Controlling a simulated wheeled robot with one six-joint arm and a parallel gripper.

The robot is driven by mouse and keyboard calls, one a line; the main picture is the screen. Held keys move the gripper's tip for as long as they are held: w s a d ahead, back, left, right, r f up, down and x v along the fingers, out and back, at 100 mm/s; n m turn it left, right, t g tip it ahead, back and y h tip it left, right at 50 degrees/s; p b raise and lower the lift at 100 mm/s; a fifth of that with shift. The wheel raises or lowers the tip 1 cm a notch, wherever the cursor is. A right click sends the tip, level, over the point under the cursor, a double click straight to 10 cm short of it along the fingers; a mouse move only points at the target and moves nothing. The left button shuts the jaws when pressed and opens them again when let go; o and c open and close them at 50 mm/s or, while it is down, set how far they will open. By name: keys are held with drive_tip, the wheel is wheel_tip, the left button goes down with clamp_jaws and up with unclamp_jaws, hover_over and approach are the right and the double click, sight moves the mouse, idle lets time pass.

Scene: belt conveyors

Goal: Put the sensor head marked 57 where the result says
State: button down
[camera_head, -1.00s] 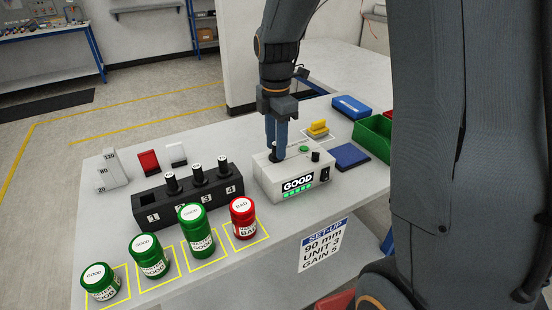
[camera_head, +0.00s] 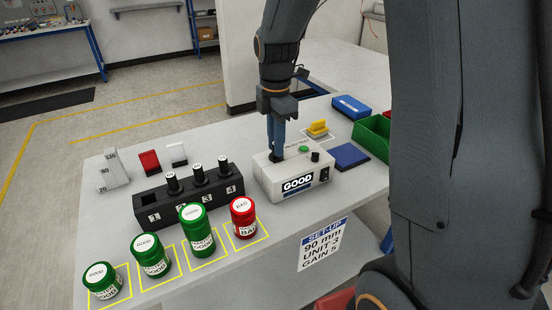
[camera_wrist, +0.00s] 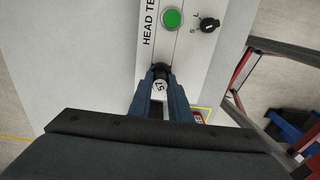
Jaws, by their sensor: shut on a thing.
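My gripper (camera_head: 277,150) is shut on the sensor head, a small black cylinder with a white top (camera_wrist: 160,86). Its mark is turned sideways and looks like 57. The head is at the left part of the white tester (camera_head: 262,181); whether it is fully seated there I cannot tell. The tester's screen (camera_head: 298,184) reads GOOD. Three green jars labelled GOOD, left (camera_head: 102,281), middle (camera_head: 150,255) and right (camera_head: 196,230), and one red jar labelled BAD (camera_head: 243,217) stand in yellow outlines along the front edge.
A black rack (camera_head: 190,197) holds three heads; its slot 1 is empty. A green bin (camera_head: 373,138), blue box (camera_head: 351,107), blue pad (camera_head: 350,156) and yellow block (camera_head: 317,128) are at right. A set-up sign (camera_head: 323,245) hangs on the front.

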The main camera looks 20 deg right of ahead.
drive_tip(key=shift+r+p, duration=0.85)
drive_tip(key=shift+r, duration=0.15)
idle(0.8)
drive_tip(key=shift+r+p, duration=2.7)
drive_tip(key=shift+r, duration=0.45)
